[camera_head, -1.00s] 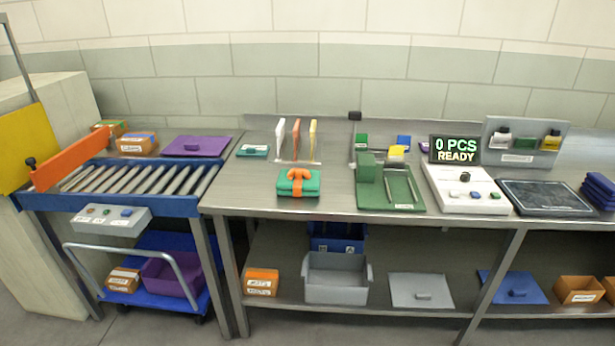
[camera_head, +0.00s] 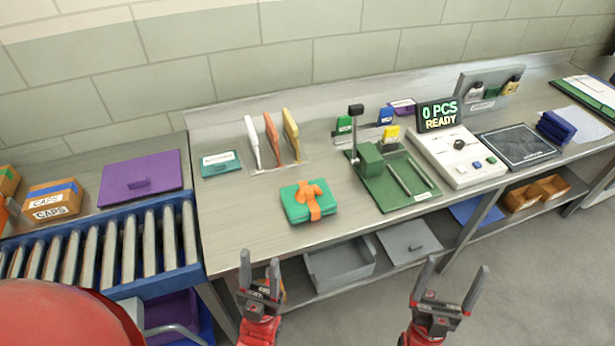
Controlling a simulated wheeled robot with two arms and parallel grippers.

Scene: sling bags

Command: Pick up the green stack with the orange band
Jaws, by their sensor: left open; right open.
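The green stack (camera_head: 297,206) lies on the metal bench, near its front edge. An orange band (camera_head: 312,200) wraps around it and has a bow-like knot on top. My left gripper (camera_head: 260,270) is open and empty, in front of the bench edge, lower left of the stack in the picture. My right gripper (camera_head: 452,284) is open and empty, in front of the bench, to the lower right of the stack. Neither gripper touches the stack.
A green fixture with a post (camera_head: 395,182) stands right of the stack. Upright white, orange and yellow dividers (camera_head: 272,140) stand behind it. A white counter unit (camera_head: 457,155) is further right. A roller conveyor (camera_head: 110,240) is at the left. The bench left of the stack is clear.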

